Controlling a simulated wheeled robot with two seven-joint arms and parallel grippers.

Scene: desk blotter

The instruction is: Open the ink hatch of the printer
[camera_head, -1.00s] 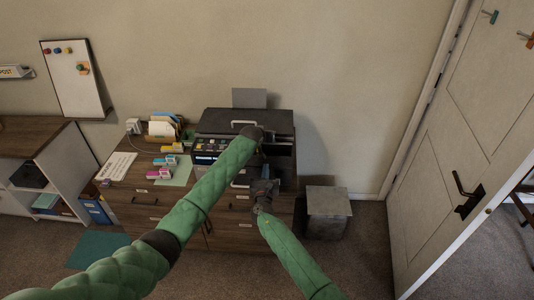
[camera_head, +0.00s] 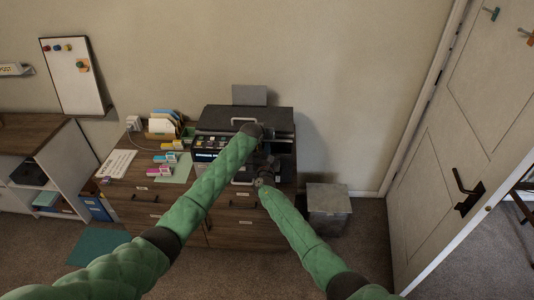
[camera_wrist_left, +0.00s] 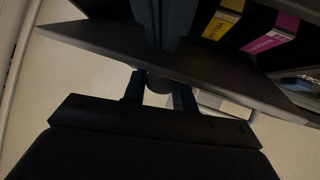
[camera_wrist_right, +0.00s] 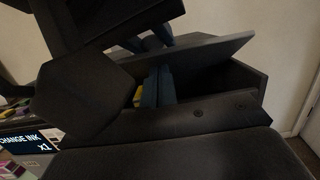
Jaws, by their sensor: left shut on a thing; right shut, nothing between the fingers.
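The dark printer (camera_head: 220,120) stands on the wooden cabinet. Its ink hatch lid (camera_wrist_right: 205,50) is partly raised, with a dark opening under it. My left gripper (camera_wrist_right: 155,42) is shut on the lid; the exact contact is hard to see. The lid also crosses the left wrist view (camera_wrist_left: 85,40). Beyond it are a yellow cartridge (camera_wrist_left: 222,20) and a magenta cartridge (camera_wrist_left: 270,36). My right gripper (camera_wrist_right: 160,78) is shut and empty, its fingertips at the opening below the lid. In the head view it is at the printer's front (camera_head: 266,168). My left arm hides part of the printer.
The printer's screen (camera_wrist_right: 25,141) reads "CHANGE INK x1". Coloured cartridges (camera_head: 165,158) and a file holder (camera_head: 163,124) are left of the printer. A grey bin (camera_head: 328,208) stands right of the cabinet. The door (camera_head: 440,180) is further right.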

